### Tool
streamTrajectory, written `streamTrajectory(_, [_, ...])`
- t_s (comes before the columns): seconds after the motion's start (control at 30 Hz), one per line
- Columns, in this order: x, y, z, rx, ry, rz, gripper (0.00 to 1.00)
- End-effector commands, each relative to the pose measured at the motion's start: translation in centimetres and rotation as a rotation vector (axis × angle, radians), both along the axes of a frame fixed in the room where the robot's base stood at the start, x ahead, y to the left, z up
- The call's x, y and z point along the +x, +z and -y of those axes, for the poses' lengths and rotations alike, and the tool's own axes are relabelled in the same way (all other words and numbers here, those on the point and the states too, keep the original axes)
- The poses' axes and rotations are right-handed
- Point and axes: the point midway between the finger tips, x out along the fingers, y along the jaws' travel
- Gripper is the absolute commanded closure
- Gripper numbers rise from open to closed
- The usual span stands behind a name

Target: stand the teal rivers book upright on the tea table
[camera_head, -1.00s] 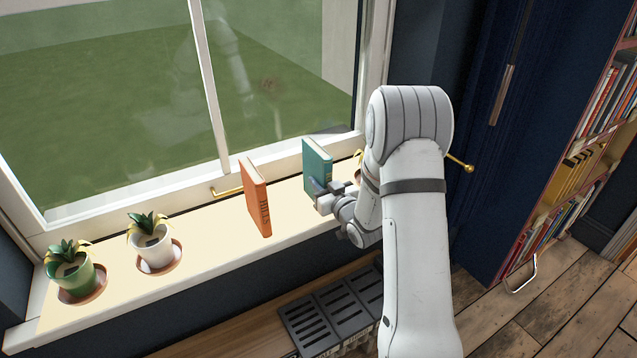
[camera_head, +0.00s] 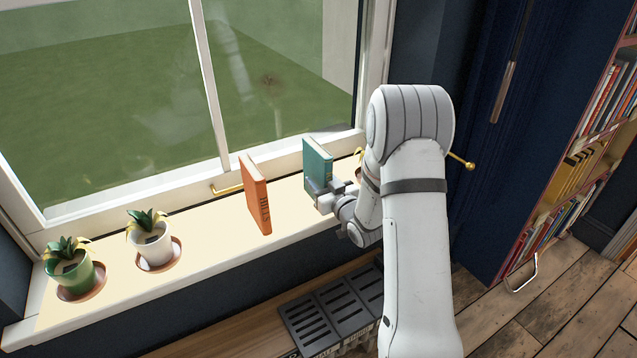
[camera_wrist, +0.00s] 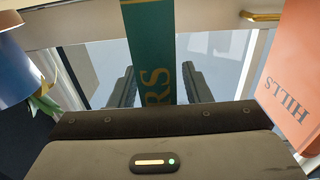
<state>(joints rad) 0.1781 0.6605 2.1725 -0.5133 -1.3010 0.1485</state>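The teal rivers book (camera_head: 318,160) stands upright on the window sill, its spine facing my arm. My gripper (camera_head: 322,190) is at the lower part of its spine. In the wrist view the teal spine (camera_wrist: 155,55), with gold letters "RS" showing, lies between the two fingers of my gripper (camera_wrist: 160,88). The fingers are apart, one on each side of the book. A narrow gap shows on the right side; the left finger looks very near the book, and I cannot tell if it touches. The tea table is not clearly in view.
An orange book marked HILLS (camera_head: 256,195) stands to the left on the sill (camera_head: 205,240). A white pot (camera_head: 152,245) and a green pot (camera_head: 72,270) with plants are further left. The window is behind. A bookshelf (camera_head: 590,150) stands at right.

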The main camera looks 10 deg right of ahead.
Motion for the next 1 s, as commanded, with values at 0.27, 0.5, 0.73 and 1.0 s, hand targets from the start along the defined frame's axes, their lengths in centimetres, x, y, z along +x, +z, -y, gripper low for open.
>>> streamTrajectory(0.27, [-0.1,-0.2,0.0,0.000,-0.001,-0.003,0.51])
streamTrajectory(0.5, [-2.6,-0.3,0.9,0.000,-0.002,-0.002,0.51])
streamTrajectory(0.73, [-6.2,-0.3,2.1,0.000,-0.003,-0.002,0.51])
streamTrajectory(1.0, [-7.7,-0.1,2.5,0.000,-0.001,0.000,0.51])
